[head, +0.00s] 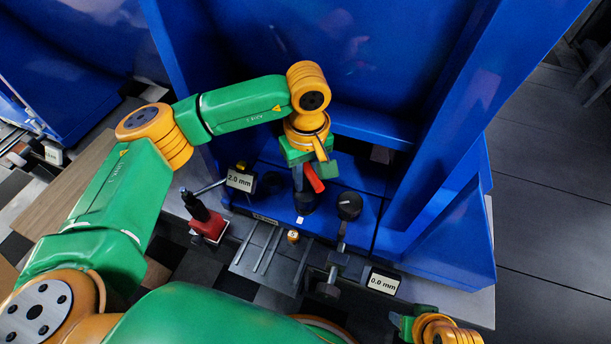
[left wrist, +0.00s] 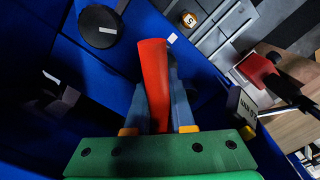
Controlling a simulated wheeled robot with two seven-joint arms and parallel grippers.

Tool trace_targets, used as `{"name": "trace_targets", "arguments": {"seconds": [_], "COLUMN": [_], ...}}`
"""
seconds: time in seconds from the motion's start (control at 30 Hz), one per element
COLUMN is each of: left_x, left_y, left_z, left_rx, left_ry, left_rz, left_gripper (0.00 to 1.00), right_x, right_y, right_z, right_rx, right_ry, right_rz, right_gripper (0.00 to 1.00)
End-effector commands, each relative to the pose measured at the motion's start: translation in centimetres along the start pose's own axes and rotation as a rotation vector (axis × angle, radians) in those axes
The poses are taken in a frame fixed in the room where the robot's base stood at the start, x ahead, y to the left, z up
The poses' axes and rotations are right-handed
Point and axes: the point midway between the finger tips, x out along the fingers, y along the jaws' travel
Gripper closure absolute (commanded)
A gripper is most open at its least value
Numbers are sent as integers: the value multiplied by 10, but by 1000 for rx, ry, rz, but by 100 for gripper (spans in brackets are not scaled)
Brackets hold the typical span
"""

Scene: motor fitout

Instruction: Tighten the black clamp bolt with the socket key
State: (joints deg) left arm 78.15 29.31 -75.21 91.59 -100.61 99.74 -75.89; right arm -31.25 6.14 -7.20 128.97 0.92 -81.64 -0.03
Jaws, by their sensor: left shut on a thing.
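My left gripper (head: 305,172) is shut on a red-handled tool, the socket key (head: 314,179), above the blue ledge. In the left wrist view the red handle (left wrist: 154,80) stands between the two fingers (left wrist: 158,105). In the head view a dark cylinder (head: 305,204) sits just below the gripper; I cannot tell whether it is the key's socket or the black clamp bolt, or whether they touch. A black round knob with a white mark (head: 349,205) stands to its right, also in the left wrist view (left wrist: 100,26). My right gripper (head: 398,320) is partly in view at the bottom; its fingers are unclear.
A 2.0 mm display (head: 240,181) and a red block with a black post (head: 207,228) are to the left. A grey slotted plate (head: 262,262) with a small orange piece (head: 293,236) lies in front. A 0.0 mm display (head: 383,283) is at right. Blue walls rise behind.

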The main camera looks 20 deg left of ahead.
Motion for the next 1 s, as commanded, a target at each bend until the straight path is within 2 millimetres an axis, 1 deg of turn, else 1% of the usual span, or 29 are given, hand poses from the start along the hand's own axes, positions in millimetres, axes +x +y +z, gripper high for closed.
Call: {"name": "trace_targets", "arguments": {"seconds": [0.27, 1.0], "left_x": [1, 16], "left_y": [0, 0], "left_z": [0, 0], "left_rx": [0, 0], "left_ry": [0, 0], "left_rz": [1, 1], "left_gripper": [100, 100], "right_x": [1, 14], "right_y": [0, 0], "right_z": [0, 3], "right_rx": [-2, -1], "right_ry": [1, 0], "right_rz": [2, 1], "right_gripper": [50, 50]}}
